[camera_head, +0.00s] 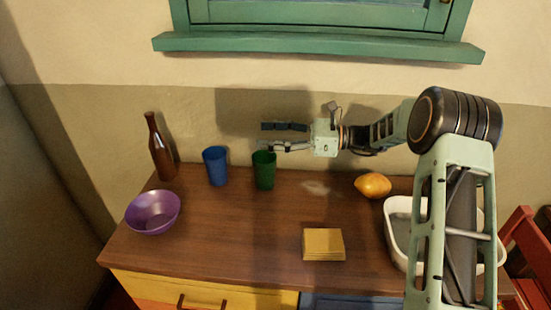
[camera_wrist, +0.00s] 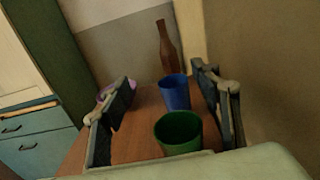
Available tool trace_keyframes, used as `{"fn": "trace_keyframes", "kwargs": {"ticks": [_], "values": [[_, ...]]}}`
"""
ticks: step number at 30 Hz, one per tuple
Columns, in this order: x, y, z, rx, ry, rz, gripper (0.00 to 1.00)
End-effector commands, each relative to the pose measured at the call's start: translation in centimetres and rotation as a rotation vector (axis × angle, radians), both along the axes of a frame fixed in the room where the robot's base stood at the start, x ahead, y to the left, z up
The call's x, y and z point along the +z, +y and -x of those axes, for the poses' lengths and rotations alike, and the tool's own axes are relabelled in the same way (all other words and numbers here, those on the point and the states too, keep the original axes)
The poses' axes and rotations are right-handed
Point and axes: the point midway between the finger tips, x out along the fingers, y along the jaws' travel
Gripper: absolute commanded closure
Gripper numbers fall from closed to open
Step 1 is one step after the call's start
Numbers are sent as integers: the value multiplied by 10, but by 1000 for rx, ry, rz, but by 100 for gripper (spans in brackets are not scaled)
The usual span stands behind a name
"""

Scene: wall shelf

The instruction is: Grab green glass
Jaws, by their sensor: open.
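The green glass (camera_head: 264,171) stands upright on the wooden table, right of the blue glass. My gripper (camera_head: 284,136) is open and empty, pointing left, above the green glass in the head view. In the wrist view the green glass (camera_wrist: 180,132) shows low between the two open fingers (camera_wrist: 165,105), close to the gripper body. The gripper body hides its lowest part there. I cannot tell whether a finger touches it.
A blue glass (camera_head: 216,166) stands left of the green glass, with a brown bottle (camera_head: 159,148) and purple bowl (camera_head: 153,213) further left. A lemon (camera_head: 373,185), yellow block (camera_head: 323,243) and white tub (camera_head: 397,222) are to the right. The front middle of the table (camera_head: 240,235) is clear.

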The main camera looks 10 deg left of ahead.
Motion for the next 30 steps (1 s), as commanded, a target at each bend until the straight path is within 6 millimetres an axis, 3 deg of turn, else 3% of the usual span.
{"fn": "trace_keyframes", "kwargs": {"ticks": [5, 15, 30], "values": [[-11, -3, -2, -7, 12, -18, 43], [-81, -3, -2, -7, 12, -16, 43], [-79, 45, 1, -4, 8, -17, 43]]}}
